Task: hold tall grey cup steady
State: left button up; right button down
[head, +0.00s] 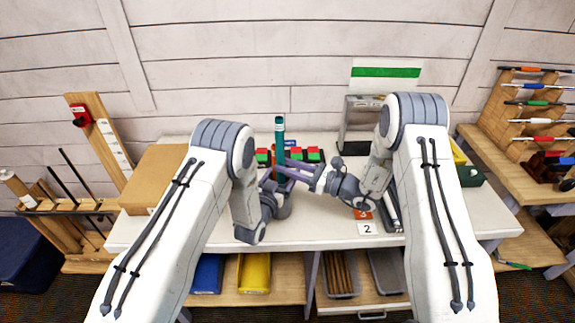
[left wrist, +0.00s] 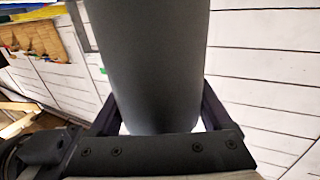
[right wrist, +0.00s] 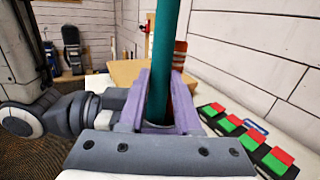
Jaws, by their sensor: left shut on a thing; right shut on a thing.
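The tall grey cup (left wrist: 155,65) fills the middle of the left wrist view, dark and smooth, between the fingers of my left gripper (left wrist: 160,120), which is shut on it. In the head view my left gripper (head: 270,182) is over the table's middle, and the arm hides most or all of the cup. My right gripper (head: 287,170) reaches in from the right, close to the left one. It is shut on an upright teal tube (head: 280,135), which also stands between purple fingers in the right wrist view (right wrist: 163,55). The tube's lower end is hidden.
Several red and green blocks (right wrist: 272,158) stand in a row behind the grippers. A cardboard box (head: 153,178) is at the table's left. A grey stand (head: 358,125) and number cards (head: 367,228) are to the right. The white table (head: 325,230) has free room in front.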

jog(key=c, duration=0.5)
grip_release()
jog(key=shift+d, duration=0.1)
jog(key=v, duration=1.2)
jog(key=shift+w, duration=0.1)
pick_arm(q)
jog(key=o, duration=1.2)
jog(key=shift+s, duration=0.1)
